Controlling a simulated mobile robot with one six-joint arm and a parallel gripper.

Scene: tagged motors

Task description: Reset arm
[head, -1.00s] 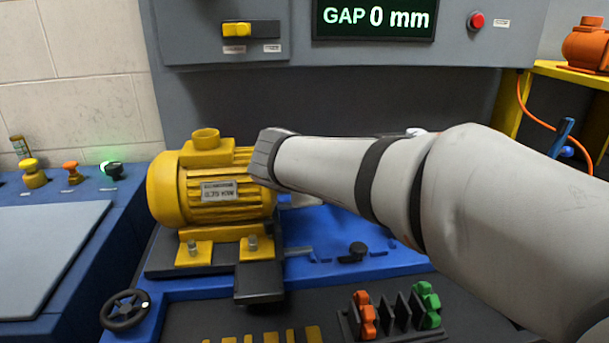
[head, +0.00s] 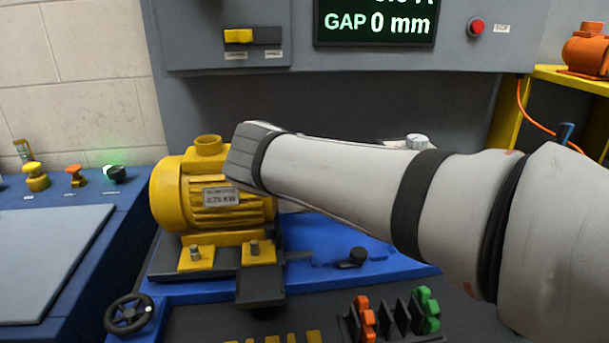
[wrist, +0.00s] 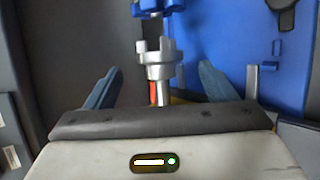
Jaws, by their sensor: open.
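My arm reaches in from the right in the head view, and its dark-capped end covers part of the yellow motor (head: 190,215). My gripper's fingers are hidden there. In the wrist view my gripper (wrist: 158,82) shows two blue fingers spread well apart. A silver toothed coupling on a shaft (wrist: 158,66) appears between or beyond them. I cannot tell how far it is from the fingers, and nothing is seen clamped in them.
The blue bench bed (head: 335,240) carries the motor. A display (head: 375,22) above reads GAP 0 mm. A side bench (head: 50,250) with buttons stands left.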

